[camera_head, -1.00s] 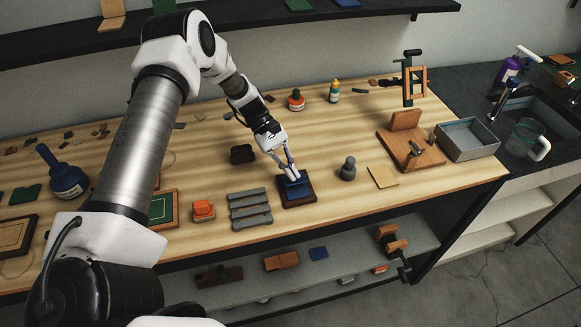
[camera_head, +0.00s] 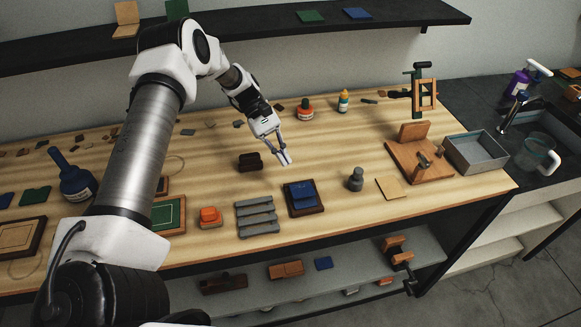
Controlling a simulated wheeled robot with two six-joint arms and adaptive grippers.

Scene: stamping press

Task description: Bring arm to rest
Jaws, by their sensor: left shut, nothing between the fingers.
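My left arm comes in from the left and reaches over the wooden workbench (camera_head: 330,150). My left gripper (camera_head: 285,159) is shut and empty, raised above the bench. It is above and behind a dark wooden block with a blue piece (camera_head: 302,193) on it, and apart from it. A dark brown block (camera_head: 250,161) lies just left of the gripper. My right gripper does not show.
A grey ribbed rack (camera_head: 257,215), an orange item (camera_head: 210,217) and a grey stamp (camera_head: 356,180) stand near the front edge. A wooden stand (camera_head: 420,165) and a grey tray (camera_head: 476,152) are at the right. A dark shelf (camera_head: 250,38) runs along the wall.

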